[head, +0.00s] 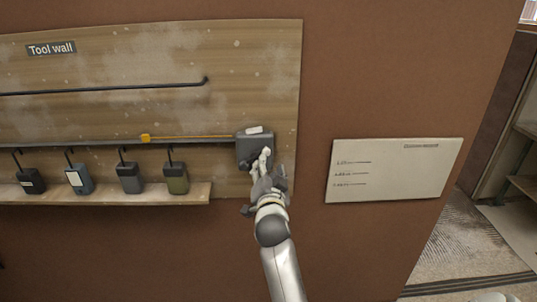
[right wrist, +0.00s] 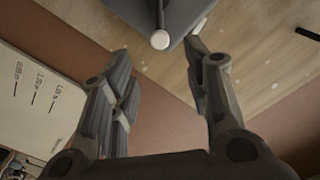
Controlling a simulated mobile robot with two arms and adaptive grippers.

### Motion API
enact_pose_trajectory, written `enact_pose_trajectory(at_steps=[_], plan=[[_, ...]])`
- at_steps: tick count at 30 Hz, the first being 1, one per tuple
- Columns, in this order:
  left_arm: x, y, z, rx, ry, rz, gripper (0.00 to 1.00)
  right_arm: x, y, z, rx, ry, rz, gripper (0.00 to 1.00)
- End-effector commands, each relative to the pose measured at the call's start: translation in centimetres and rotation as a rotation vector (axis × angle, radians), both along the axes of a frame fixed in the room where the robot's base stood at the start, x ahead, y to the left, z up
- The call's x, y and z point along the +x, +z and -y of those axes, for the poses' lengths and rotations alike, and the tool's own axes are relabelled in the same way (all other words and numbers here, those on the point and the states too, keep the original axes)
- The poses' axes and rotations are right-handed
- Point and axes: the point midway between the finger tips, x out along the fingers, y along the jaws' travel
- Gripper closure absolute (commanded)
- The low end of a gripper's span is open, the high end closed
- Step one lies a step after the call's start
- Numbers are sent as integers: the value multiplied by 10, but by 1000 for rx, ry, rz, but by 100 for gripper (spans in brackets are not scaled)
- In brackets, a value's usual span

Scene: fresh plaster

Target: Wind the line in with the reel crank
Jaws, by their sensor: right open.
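The dark grey reel box (head: 243,148) is fixed near the right end of the tool wall board, with a pale label on top. An orange line (head: 190,137) runs left from it along the rail to an orange tab (head: 145,138). My right gripper (head: 262,172) is in front of the reel box and hides part of it. In the right wrist view the box (right wrist: 190,14) is at the top, and a round white knob (right wrist: 160,40) on a dark stem shows between the open fingertips. My left gripper is not in view.
Several dark containers hang from the rail above a wooden shelf (head: 100,198), left of the reel. A dark bar (head: 110,87) runs higher on the board. A white notice (head: 392,170) is on the brown wall to the right. An opening is at far right.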

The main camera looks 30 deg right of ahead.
Motion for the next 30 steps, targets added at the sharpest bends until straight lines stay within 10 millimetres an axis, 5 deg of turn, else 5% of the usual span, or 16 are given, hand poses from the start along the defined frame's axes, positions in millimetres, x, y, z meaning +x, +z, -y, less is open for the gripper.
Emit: enact_pose_trajectory(at_steps=[18,30], plan=[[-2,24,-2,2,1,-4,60,69,2,43,-5,-1,-3,56],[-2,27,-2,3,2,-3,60,84,0,52,-4,-1,-3,56]])
